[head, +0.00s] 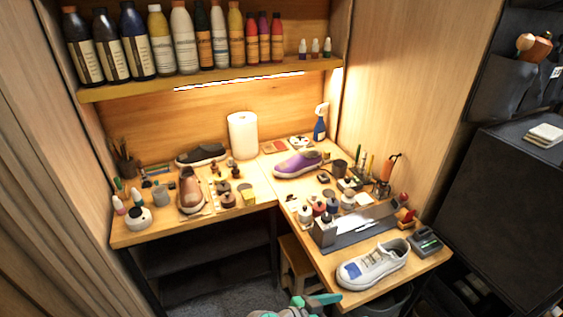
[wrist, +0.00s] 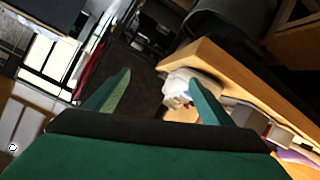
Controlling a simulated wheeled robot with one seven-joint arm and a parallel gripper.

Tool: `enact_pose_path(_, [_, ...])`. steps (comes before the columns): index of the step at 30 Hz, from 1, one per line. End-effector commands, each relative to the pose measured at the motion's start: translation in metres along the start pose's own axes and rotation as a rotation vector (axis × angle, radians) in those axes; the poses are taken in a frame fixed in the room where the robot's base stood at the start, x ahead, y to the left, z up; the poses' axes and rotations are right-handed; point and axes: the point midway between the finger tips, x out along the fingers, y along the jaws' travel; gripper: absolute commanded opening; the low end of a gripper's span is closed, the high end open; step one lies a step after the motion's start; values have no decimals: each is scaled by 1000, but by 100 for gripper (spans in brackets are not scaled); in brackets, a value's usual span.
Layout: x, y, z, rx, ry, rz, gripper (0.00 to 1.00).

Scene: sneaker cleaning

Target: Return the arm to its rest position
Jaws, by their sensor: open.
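My gripper (head: 313,303) shows at the bottom edge of the head view, in front of the desk's right wing and mostly cut off. In the wrist view its two green fingers (wrist: 157,88) stand wide apart with nothing between them in their grip. A white sneaker with a blue patch (head: 372,264) lies on the front end of the desk, right of and beyond my gripper. A white shape (wrist: 180,88) by the wooden edge in the wrist view looks like this sneaker, partly hidden by a finger.
The L-shaped desk (head: 340,296) carries several bottles, brushes and shoes, including a purple shoe (head: 298,163) and a brown shoe (head: 190,188). A grey long holder (head: 355,226) stands behind the white sneaker. A wooden stool (head: 297,262) is under the desk. A dark cabinet (head: 500,200) stands at right.

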Motion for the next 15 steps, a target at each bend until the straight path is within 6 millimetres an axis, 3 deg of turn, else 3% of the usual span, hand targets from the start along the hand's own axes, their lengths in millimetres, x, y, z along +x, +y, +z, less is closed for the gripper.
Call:
enact_pose_path(8, [0,-10,65,-191,57,-244,76])
enact_pose_path(15, [-29,-10,129,-315,112,-509,76])
